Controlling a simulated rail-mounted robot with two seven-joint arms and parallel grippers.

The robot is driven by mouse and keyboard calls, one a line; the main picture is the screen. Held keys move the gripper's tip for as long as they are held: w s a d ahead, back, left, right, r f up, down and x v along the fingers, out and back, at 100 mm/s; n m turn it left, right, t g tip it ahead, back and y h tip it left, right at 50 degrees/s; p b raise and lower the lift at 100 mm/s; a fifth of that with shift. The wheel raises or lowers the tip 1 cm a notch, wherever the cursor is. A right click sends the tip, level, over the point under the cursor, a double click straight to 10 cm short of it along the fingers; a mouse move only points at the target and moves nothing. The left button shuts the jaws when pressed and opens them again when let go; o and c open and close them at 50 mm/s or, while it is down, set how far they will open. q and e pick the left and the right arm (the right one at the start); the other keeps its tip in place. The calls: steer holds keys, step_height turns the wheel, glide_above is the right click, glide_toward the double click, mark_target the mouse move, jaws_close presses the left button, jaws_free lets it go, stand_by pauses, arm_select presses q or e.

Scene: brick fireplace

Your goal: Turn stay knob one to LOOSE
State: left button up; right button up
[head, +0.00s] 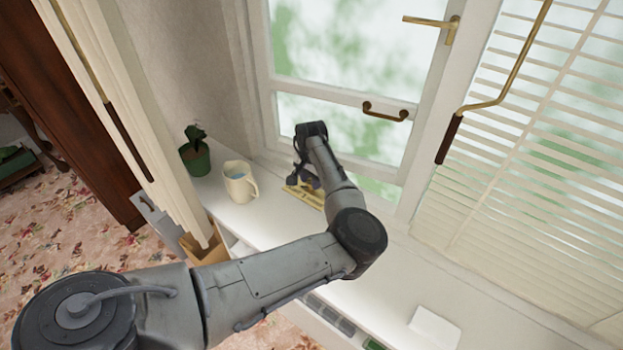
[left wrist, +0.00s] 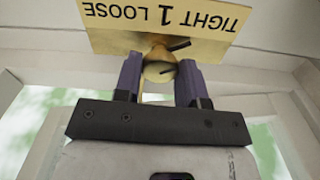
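The brass plate (left wrist: 222,42) at the top of the left wrist view reads "TIGHT 1 LOOSE", upside down. TIGHT is on the right there and LOOSE on the left. Stay knob one (left wrist: 160,66) is a round brass knob below the middle of the plate. A dark line beside it slants toward the TIGHT side. My left gripper (left wrist: 161,74) has one finger close on each side of the knob, seemingly touching it. In the head view my left gripper (head: 303,181) is at the brass piece (head: 312,197) on the sill, and my arm partly hides it. My right gripper is out of view.
A cream jug (head: 238,184) and a potted plant (head: 195,158) stand on the white sill left of my gripper. The window (head: 350,60) has a brass handle (head: 384,113). A crank rod (head: 490,100) hangs before the blinds at right. A white card (head: 435,326) lies nearer.

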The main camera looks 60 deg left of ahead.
arm_select(q)
steer(key=c, duration=0.4)
steer(key=shift+o, duration=0.2)
steer(key=shift+r+n+p, duration=0.2)
steer(key=shift+n+p, duration=0.1)
steer(key=shift+p, duration=0.4)
steer(key=n+p, duration=0.7)
steer(key=p, duration=0.2)
steer(key=shift+p, duration=0.4)
steer(key=shift+n+p, duration=0.65)
steer(key=shift+n, duration=0.45)
steer(key=n+p, duration=0.1)
steer(key=n, duration=0.1)
steer(key=shift+n+p, duration=0.3)
steer(key=n+p, duration=0.1)
steer(key=n, duration=0.2)
steer(key=shift+f+n, duration=0.1)
steer(key=shift+n, duration=0.3)
steer(key=n+p, duration=0.1)
steer(key=n, duration=0.3)
steer(key=shift+n+p, duration=0.4)
steer(key=shift+n, duration=1.6)
